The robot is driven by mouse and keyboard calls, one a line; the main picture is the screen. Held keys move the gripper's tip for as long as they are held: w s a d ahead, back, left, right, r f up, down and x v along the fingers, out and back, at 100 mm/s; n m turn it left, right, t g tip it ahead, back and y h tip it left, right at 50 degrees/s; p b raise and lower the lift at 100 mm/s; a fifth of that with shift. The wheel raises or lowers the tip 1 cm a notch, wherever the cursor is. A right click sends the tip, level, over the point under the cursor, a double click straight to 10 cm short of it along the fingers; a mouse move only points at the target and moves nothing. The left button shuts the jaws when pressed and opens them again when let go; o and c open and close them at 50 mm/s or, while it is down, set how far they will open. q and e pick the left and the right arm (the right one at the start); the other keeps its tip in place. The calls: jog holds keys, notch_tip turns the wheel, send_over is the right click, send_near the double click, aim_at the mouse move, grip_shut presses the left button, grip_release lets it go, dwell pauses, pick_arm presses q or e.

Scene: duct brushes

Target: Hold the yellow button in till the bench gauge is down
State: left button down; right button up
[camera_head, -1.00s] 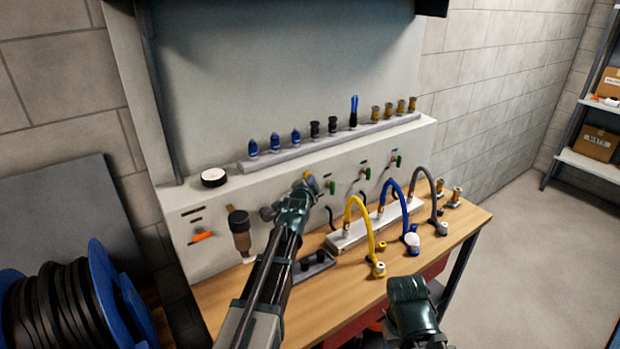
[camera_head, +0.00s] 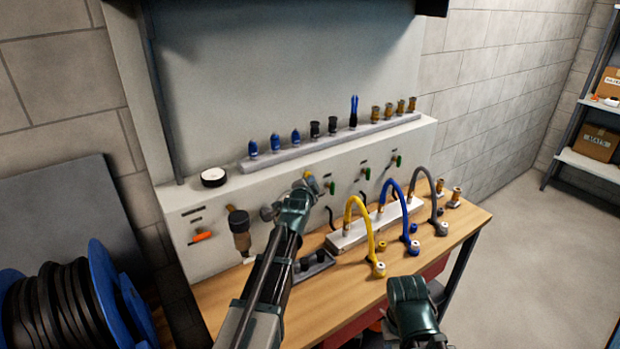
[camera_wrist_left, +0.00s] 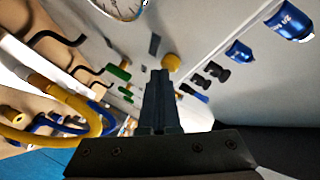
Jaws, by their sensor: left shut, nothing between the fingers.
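The yellow button (camera_head: 309,176) sits on the light panel behind the bench, just past the tips of my left gripper (camera_head: 306,186). In the left wrist view the yellow button (camera_wrist_left: 171,62) shows right beyond the shut, empty fingers (camera_wrist_left: 160,75); I cannot tell whether they touch it. A gauge dial (camera_wrist_left: 120,6) is cut off at the top edge of that view, so its needle cannot be read. In the head view the grey gauge (camera_head: 267,213) is seen from the side, left of my gripper. My right gripper (camera_head: 408,290) hangs in front of the bench; its fingers are unclear.
Yellow (camera_head: 366,228), blue (camera_head: 401,200) and grey (camera_head: 428,190) hoses arch from a white manifold (camera_head: 345,239) on the wooden bench. Green valve handles (camera_head: 364,174) line the panel. A rail (camera_head: 300,151) above holds several fittings. A cable reel (camera_head: 115,290) stands at left.

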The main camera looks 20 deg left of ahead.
dwell(0.6)
pick_arm(q)
jog(key=shift+s+d, duration=0.6)
jog(key=shift+d, duration=0.15)
jog(key=shift+s+d, duration=0.8)
jog(key=shift+d, duration=0.2)
jog(key=shift+s+d, duration=0.75)
jog(key=shift+d, duration=0.25)
jog(key=s+d+f+n+g+h, duration=0.1)
jog(key=s+d+f+n+g, duration=0.3)
jog(key=s+d+f+g, duration=0.65)
jog(key=s+d+f+n+g, duration=0.1)
jog(key=s+d+f+g, duration=0.1)
jog(key=s, duration=0.9)
jog(key=s+d+f+n+g, duration=0.1)
jog(key=s+d+f+g, duration=0.2)
jog(key=s, duration=0.9)
jog(key=shift+s+d+f, duration=0.2)
jog(key=shift+s+f, duration=0.1)
jog(key=shift+f, duration=0.4)
